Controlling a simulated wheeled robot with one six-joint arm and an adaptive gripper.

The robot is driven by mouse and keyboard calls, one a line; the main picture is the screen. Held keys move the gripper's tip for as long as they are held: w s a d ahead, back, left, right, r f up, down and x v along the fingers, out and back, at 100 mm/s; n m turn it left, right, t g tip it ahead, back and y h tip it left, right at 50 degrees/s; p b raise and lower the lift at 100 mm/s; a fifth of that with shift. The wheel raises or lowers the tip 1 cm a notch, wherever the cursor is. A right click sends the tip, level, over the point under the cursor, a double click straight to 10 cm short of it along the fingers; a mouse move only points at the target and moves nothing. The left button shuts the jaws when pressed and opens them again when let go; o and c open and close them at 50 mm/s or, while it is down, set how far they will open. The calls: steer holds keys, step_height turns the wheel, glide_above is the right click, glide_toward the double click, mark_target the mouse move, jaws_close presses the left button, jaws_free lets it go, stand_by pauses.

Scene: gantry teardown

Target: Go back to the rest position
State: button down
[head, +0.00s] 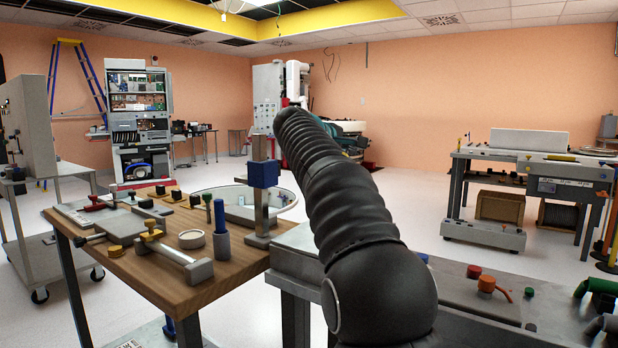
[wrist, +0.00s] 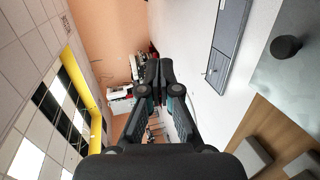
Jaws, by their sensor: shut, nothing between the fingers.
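My gripper (wrist: 158,72) shows in the wrist view, with its two fingertips together and nothing between them. It points out into the open room, away from the bench tops. In the head view my dark ribbed arm rises through the middle of the picture, and the gripper at its end cannot be made out there.
A wooden bench (head: 215,285) with tools and small parts stands at the left. A grey bench (head: 455,290) with coloured knobs is at the lower right. A metal post with a blue block (head: 263,174) stands close left of my arm. Open floor (head: 415,185) lies beyond.

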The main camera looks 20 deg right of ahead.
steer(key=s+a+f+m+g+y, duration=0.1)
steer(key=s+a+f+y, duration=0.3)
steer(key=s+f, duration=0.7)
steer(key=s+a+f+m+g+y, duration=0.1)
steer(key=s+a+f+m+y, duration=0.2)
steer(key=s+a+f, duration=0.5)
steer(key=s+a+f+m+y, duration=0.3)
steer(key=s+a+f+y, duration=0.2)
steer(key=s+f, duration=1)
steer(key=s+a, duration=0.2)
steer(key=s, duration=0.7)
steer(key=shift+s+f+g, duration=0.15)
steer(key=shift+s+g, duration=0.15)
steer(key=shift+g, duration=0.1)
